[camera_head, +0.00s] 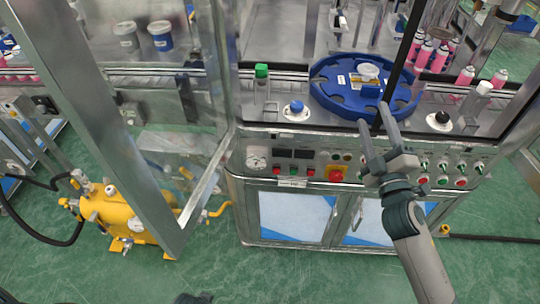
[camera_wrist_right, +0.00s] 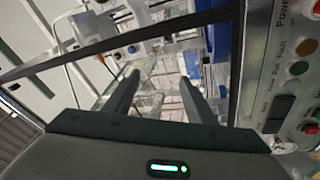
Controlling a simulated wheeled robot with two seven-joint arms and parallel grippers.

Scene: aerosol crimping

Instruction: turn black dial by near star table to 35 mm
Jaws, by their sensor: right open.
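The black dial (camera_head: 441,118) sits on a white round plate on the machine's deck, right of the blue star table (camera_head: 327,99), in the head view. The dial's scale is too small to read. My right gripper (camera_head: 373,114) is in front of the star table's near edge and left of the dial, apart from it. Its fingers are spread with nothing between them, and they also show open in the right wrist view (camera_wrist_right: 158,82). I cannot make out the dial in the wrist view. My left gripper is not in view.
A blue dial (camera_head: 296,108) sits left of the star table, near a green-capped post (camera_head: 261,82). A control panel (camera_head: 310,157) with buttons and a gauge lies below the deck. Glass door frames stand left. Pink cans (camera_head: 466,76) stand at the back right.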

